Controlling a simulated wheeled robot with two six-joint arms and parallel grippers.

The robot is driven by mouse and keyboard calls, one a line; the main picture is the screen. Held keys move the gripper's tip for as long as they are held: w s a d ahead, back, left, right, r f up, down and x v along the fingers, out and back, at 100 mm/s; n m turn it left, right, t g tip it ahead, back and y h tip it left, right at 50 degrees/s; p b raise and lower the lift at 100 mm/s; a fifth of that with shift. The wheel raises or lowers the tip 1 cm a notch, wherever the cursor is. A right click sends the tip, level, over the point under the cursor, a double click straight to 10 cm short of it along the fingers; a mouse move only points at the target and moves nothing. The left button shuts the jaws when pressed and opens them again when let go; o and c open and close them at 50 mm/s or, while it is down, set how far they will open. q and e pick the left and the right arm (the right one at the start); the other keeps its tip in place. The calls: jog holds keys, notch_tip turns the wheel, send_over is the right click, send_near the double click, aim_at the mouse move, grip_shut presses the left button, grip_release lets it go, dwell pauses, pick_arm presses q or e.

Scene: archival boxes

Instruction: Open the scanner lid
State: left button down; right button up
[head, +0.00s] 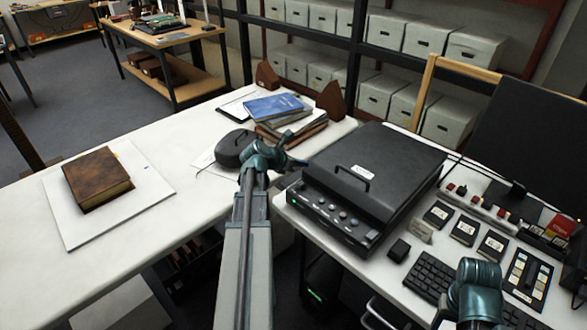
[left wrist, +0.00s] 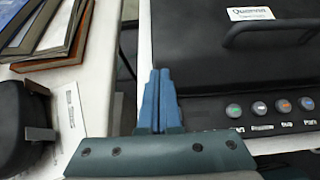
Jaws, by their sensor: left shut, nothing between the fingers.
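The scanner (head: 340,215) is a black flat unit on the right-hand white desk, with knobs and a green light on its front. Its lid (head: 395,160) lies flat and closed, with a raised bar handle (head: 352,178) near the front edge. In the left wrist view the lid (left wrist: 200,55) and handle (left wrist: 265,28) are at the right, above labelled round buttons. My left gripper (head: 300,163) is shut and empty, just left of the scanner and apart from the handle; its fingertips show in the left wrist view (left wrist: 158,75). Of my right arm only a teal joint shows; its fingers are not visible.
A brown book (head: 97,178) rests on a white board at far left. A keyboard (head: 438,277), small boxes and a monitor (head: 528,140) crowd the desk right of the scanner.

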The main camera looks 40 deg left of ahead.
pick_arm(q)
jog(key=shift+w+r+p, duration=0.25)
jog(key=shift+r+p, duration=0.55)
jog(key=shift+r, duration=0.25)
jog(key=shift+w+r+p, duration=0.2)
jog(key=shift+r+p, duration=0.6)
jog(key=shift+r, duration=0.2)
dwell(0.5)
notch_tip(320, 180, down, 5)
jog(key=b, duration=0.4)
jog(key=shift+r, duration=0.2)
jog(key=s+f+p+v, duration=0.1)
jog(key=p+v, duration=0.2)
jog(key=v, duration=0.7)
jog(key=shift+s+f, duration=0.15)
jog(key=shift+f, duration=0.25)
